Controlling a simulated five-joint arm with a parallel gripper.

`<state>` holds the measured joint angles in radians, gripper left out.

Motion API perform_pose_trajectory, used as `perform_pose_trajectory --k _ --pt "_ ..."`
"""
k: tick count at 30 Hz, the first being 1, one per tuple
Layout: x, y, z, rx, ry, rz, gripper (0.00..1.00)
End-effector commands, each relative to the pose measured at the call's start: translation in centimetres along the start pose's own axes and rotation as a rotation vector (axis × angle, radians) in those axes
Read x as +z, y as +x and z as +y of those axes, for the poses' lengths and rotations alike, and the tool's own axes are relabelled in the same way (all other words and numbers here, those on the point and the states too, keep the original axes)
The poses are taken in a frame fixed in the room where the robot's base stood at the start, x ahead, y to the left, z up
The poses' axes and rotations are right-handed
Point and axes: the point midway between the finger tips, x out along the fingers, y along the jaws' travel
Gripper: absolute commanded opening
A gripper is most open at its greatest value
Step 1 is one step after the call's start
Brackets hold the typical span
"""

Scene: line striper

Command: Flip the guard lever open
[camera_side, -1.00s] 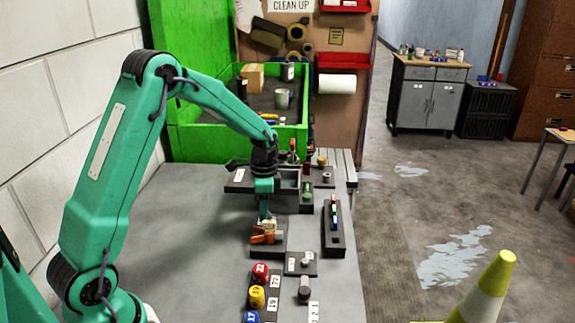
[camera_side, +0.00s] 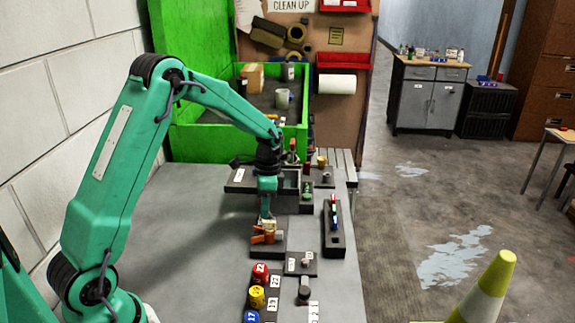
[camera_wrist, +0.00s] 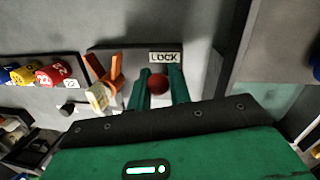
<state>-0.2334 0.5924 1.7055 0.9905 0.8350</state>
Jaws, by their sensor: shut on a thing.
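A red ball knob (camera_wrist: 159,83) sits between the two green fingers of my gripper (camera_wrist: 161,90) in the wrist view. My gripper is shut on this knob, beside a label reading LOCK (camera_wrist: 165,57). The knob appears to be the end of the guard lever; its arm is hidden. An orange forked bracket (camera_wrist: 103,72) and a cream block (camera_wrist: 98,98) stand left of the fingers on the same dark plate (camera_wrist: 135,50). In the side view my gripper (camera_side: 265,214) points down over this plate (camera_side: 272,252), close to the orange bracket (camera_side: 263,237).
Numbered red, yellow and blue knobs (camera_side: 258,297) stand nearer the camera. A dark rack with coloured pieces (camera_side: 333,240) is to the right. A green bin (camera_side: 190,142) is behind. Grey table (camera_side: 190,240) left of the plate is clear.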

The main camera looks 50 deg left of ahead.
Motion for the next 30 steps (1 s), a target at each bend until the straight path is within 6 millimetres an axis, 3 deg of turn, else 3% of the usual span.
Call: perform_pose_trajectory --k 7,8,11,23,30 --pt "-0.5 -0.2 0.1 -0.006 0.008 0.004 0.0" --pt "-0.5 -0.2 0.1 -0.006 0.008 0.004 0.22" --pt "-0.4 -0.2 0.1 -0.006 0.008 0.004 0.39" --pt "-0.3 -0.4 0.0 -0.005 0.005 0.003 0.39" --pt "-0.3 -2.5 0.0 -0.006 0.005 0.004 0.39"
